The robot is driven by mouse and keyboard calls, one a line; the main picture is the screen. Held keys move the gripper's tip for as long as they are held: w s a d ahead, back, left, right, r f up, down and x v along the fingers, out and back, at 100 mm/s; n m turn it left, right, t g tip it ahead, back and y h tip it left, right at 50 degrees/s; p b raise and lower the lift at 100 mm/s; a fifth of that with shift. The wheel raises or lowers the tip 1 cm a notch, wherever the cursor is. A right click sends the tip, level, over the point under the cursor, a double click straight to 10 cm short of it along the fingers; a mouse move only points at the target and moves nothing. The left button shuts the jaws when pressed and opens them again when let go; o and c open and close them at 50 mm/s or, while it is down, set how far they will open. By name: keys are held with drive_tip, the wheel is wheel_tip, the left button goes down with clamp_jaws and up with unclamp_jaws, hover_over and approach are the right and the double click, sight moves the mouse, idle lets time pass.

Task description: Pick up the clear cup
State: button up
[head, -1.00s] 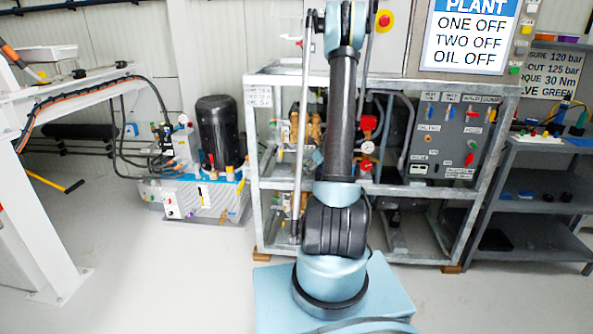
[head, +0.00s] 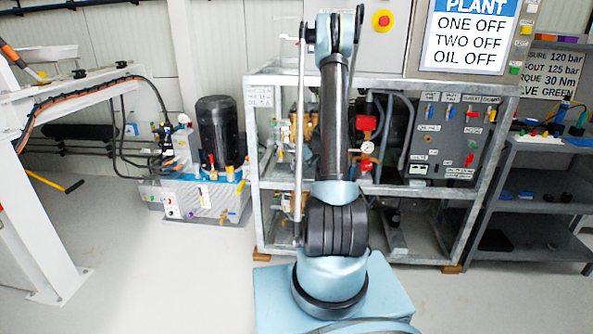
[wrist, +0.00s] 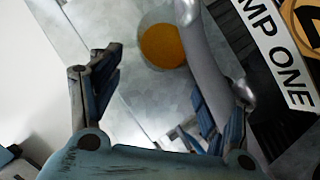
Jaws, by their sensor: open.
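In the wrist view, a round orange-brown disc (wrist: 163,46) with a pale, see-through-looking rim shows at the top middle, beyond my fingers. It may be the clear cup seen from above with something amber in it, but I cannot be sure. My gripper (wrist: 160,92) is open, one finger at left and one at right, with nothing between the fingertips. The disc is past the fingertips and slightly above the middle of the gap. In the head view neither the cup nor my gripper can be made out.
In the wrist view, a grey curved pipe (wrist: 207,70) runs right beside the disc, close to my right finger. A white "PUMP ONE" label (wrist: 275,52) is farther right. In the head view, the pump frame (head: 272,184) stands behind my arm, with a grey shelf (head: 545,150) at right.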

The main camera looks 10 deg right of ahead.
drive_tip(key=w+a, duration=0.2)
drive_tip(key=w, duration=0.1)
drive_tip(key=shift+w, duration=0.25)
drive_tip(key=shift+w+a+f, duration=0.1)
drive_tip(key=shift+w+f, duration=0.15)
drive_tip(key=shift+f, duration=0.25)
drive_tip(key=c, duration=1.3)
drive_tip(key=shift+r, duration=0.2)
drive_tip(key=shift+r, duration=0.15)
drive_tip(key=s+a, duration=0.2)
drive_tip(key=s, duration=0.6)
drive_tip(key=s+a, duration=0.3)
drive_tip(key=s, duration=0.6)
